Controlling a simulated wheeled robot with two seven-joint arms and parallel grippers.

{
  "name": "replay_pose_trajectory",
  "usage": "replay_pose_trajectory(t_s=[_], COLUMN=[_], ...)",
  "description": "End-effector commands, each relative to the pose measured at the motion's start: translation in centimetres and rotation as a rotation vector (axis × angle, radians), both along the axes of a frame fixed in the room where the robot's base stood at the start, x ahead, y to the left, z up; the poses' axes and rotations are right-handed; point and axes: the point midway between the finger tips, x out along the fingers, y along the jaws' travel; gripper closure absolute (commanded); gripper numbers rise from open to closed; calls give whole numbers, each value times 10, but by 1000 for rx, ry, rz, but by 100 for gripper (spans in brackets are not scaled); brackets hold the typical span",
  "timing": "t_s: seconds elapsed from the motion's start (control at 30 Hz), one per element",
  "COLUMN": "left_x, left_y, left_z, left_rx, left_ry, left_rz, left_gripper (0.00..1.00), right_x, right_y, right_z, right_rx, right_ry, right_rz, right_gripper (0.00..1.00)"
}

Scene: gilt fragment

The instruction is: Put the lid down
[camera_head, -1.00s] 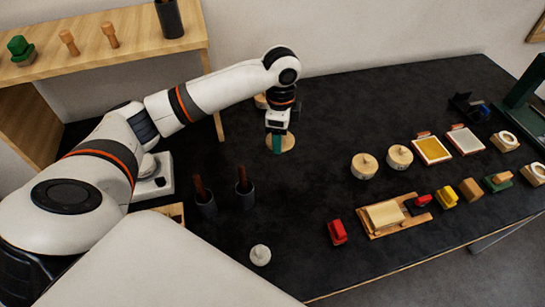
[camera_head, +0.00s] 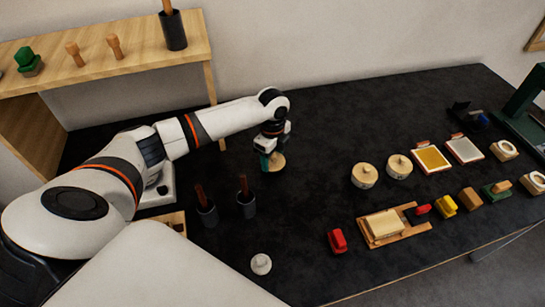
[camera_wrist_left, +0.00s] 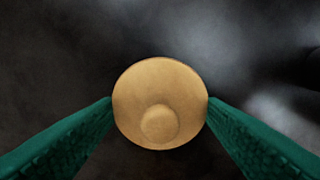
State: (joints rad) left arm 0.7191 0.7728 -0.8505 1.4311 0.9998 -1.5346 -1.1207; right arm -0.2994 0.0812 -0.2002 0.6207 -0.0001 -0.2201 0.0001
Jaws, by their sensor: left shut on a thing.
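The lid is a round, pale wooden disc with a small knob; it shows in the head view (camera_head: 277,162) and in the left wrist view (camera_wrist_left: 160,75). My left gripper (camera_head: 270,159) has green fingers that press on opposite edges of the lid, as the wrist view (camera_wrist_left: 160,104) shows. The lid is over the dark table, near its back left part; I cannot tell whether it touches the surface. My arm and gripper cover the table just behind it. My right gripper is not in view.
Two round lidded pots (camera_head: 364,176) (camera_head: 399,167) stand to the right of the lid. Two dark cups (camera_head: 206,214) (camera_head: 246,205) with brown sticks stand in front left. A white knobbed piece (camera_head: 261,264) sits near the front. The dark tabletop (camera_head: 310,205) between them is bare.

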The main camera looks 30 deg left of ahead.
Motion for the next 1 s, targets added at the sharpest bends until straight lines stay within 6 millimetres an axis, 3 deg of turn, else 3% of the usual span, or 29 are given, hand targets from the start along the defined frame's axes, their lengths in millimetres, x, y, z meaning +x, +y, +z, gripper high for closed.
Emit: replay_pose_trajectory(t_s=[0.1, 0.43, 0.47, 0.6, 0.87, 1.0], left_x=[-1, 0, 0, 0, 0, 0], left_y=[0, 0, 0, 0, 0, 0], left_z=[-13, -17, -17, -17, -16, -6], left_rx=[0, 0, 1, 1, 0, 0], left_ry=[2, 0, 0, 0, 0, -2], left_rz=[-1, 0, 0, 0, 0, 0], left_gripper=[58, 58, 35, 15, 15, 15], right_x=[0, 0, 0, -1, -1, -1], right_y=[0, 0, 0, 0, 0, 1], right_z=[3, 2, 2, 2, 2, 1], right_rx=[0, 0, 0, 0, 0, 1], right_ry=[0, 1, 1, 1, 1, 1], right_rz=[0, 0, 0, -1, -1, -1], right_gripper=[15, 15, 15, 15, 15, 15])
